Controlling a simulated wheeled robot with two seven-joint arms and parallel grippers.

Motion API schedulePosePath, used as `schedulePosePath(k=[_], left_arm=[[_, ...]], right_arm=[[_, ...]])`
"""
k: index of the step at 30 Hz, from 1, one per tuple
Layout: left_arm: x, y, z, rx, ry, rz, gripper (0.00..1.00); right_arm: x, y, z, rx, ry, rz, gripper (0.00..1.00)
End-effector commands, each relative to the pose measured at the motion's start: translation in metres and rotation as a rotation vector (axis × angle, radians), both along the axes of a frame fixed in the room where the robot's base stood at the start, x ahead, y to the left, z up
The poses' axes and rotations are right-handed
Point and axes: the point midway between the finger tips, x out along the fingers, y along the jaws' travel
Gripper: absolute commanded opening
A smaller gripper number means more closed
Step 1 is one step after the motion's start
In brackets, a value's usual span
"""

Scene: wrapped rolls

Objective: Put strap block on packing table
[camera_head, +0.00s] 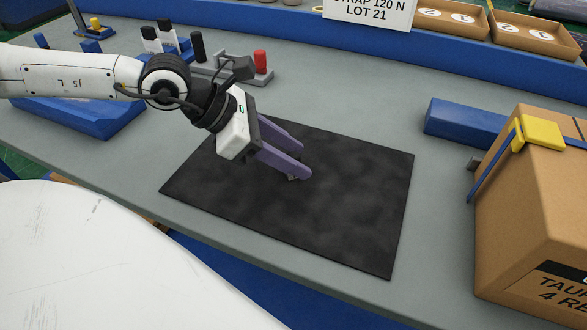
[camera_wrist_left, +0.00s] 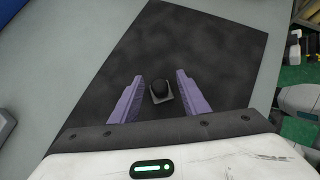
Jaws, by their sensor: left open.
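A small grey block with a round black knob, which looks like the strap block (camera_wrist_left: 161,93), is on or just above the black mat (camera_head: 350,190) on the grey packing table (camera_head: 440,180). In the wrist view it sits between the fingers of my left gripper (camera_wrist_left: 160,77), with a gap on each side. In the head view my left gripper (camera_head: 301,160) points down over the mat with purple fingers apart. Only a small bit of the block (camera_head: 292,178) shows at the fingertips there; the rest is hidden. My right gripper is not in view.
A cardboard box (camera_head: 530,210) with a blue strap and yellow piece (camera_head: 540,133) stands at the right. A blue bar (camera_head: 465,121) lies beside it. Holders with black and red posts (camera_head: 260,62) stand behind my left arm. The mat around the gripper is clear.

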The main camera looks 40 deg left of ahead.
Motion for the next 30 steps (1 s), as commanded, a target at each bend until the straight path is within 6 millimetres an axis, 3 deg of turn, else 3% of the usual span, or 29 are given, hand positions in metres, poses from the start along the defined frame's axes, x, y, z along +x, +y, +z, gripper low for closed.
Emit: schedulePosePath(k=[11, 18, 26, 30], left_arm=[[0.0032, -0.0008, -0.0025, 0.002, -0.002, 0.006, 0.42], [0.0029, -0.0008, -0.0028, 0.002, -0.001, 0.005, 0.01], [0.0027, -0.0006, -0.003, 0.003, 0.0, 0.005, 0.0], [0.0032, -0.0001, 0.0064, 0.006, -0.003, 0.004, 0.0]], right_arm=[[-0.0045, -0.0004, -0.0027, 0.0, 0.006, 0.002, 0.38], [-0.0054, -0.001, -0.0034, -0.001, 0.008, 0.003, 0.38], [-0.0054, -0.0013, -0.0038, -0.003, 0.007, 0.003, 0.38], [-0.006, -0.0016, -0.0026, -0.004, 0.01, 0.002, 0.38]])
